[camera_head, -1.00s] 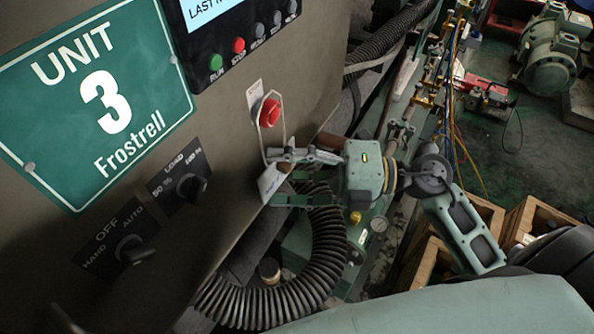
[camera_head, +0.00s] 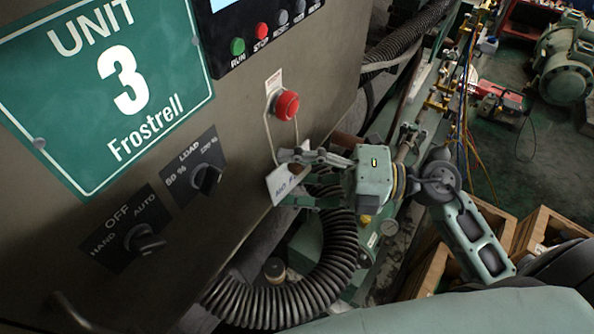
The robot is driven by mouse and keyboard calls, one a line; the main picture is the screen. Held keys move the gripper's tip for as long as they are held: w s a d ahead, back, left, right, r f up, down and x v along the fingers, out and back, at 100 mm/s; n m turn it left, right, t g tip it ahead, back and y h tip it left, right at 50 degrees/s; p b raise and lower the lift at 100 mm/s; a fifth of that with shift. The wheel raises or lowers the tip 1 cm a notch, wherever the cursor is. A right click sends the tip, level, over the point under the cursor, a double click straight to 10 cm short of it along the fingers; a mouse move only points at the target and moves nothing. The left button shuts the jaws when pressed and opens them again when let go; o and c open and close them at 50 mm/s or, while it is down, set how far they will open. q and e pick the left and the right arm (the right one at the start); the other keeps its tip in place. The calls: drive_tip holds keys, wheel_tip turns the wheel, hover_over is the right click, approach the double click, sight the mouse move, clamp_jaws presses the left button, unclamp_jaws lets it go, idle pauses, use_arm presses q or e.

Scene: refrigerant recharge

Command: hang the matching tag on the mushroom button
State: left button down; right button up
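The red mushroom button (camera_head: 286,105) sticks out from the cabinet's right part, below the control display. A thin pale cord runs around it and down both sides to a white tag (camera_head: 284,186) that hangs tilted below. The tag has dark lettering, too small to read. My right gripper (camera_head: 297,179) is just below the button. Its two fingers are spread apart, one above the other, with the tag near the fingertips; I cannot tell whether they touch. The upper finger hides part of the cord and tag. My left gripper is not in view.
The cabinet carries a green Unit 3 Frostrell sign (camera_head: 112,88), two rotary switches (camera_head: 146,240) and a row of small buttons (camera_head: 262,31). A ribbed black hose (camera_head: 330,265) curves below my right gripper. Wooden crates (camera_head: 545,232) stand at the right.

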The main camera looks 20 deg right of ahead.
drive_tip(key=o, duration=0.5)
drive_tip(key=shift+w+a+f, duration=0.1)
drive_tip(key=shift+w+f, duration=0.15)
drive_tip(key=shift+w, duration=0.2)
drive_tip(key=shift+o, duration=0.4)
drive_tip(key=shift+w, duration=0.15)
drive_tip(key=v, duration=1.2)
